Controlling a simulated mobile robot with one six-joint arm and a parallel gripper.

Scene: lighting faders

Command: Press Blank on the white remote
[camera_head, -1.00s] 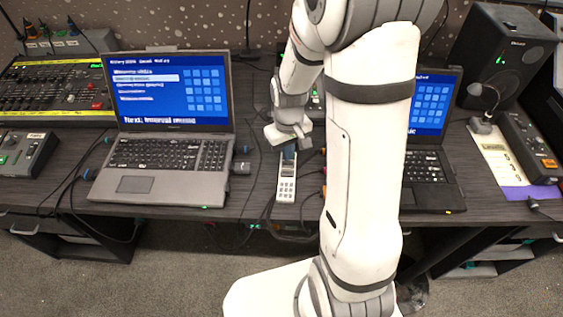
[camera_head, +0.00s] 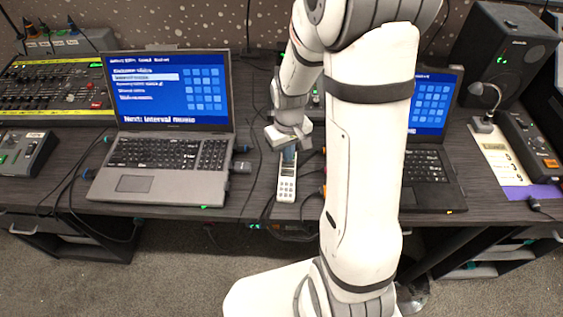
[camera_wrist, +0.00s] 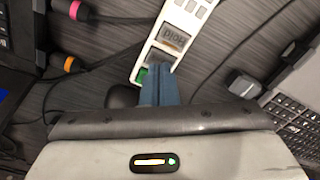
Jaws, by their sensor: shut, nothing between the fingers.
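The white remote (camera_head: 286,187) lies lengthwise on the dark desk, between the two laptops. In the wrist view the remote (camera_wrist: 180,22) shows a grey button with upside-down lettering that looks like "Hold" (camera_wrist: 174,38), a darker button (camera_wrist: 160,59) and a green button (camera_wrist: 141,75). My gripper (camera_head: 289,154) is shut and empty, pointing down at the remote's far end. In the wrist view its blue fingertips (camera_wrist: 158,68) overlap the darker button's edge, beside the green one. I cannot tell whether they touch. No label reading Blank is legible.
A laptop (camera_head: 160,150) with a blue slide list stands left of the remote. Another laptop (camera_head: 430,170) stands right, partly behind my arm. Cables (camera_head: 262,195) run beside the remote. A mixing desk (camera_head: 55,90), speaker (camera_head: 505,50) and small lamp (camera_head: 482,105) stand farther out.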

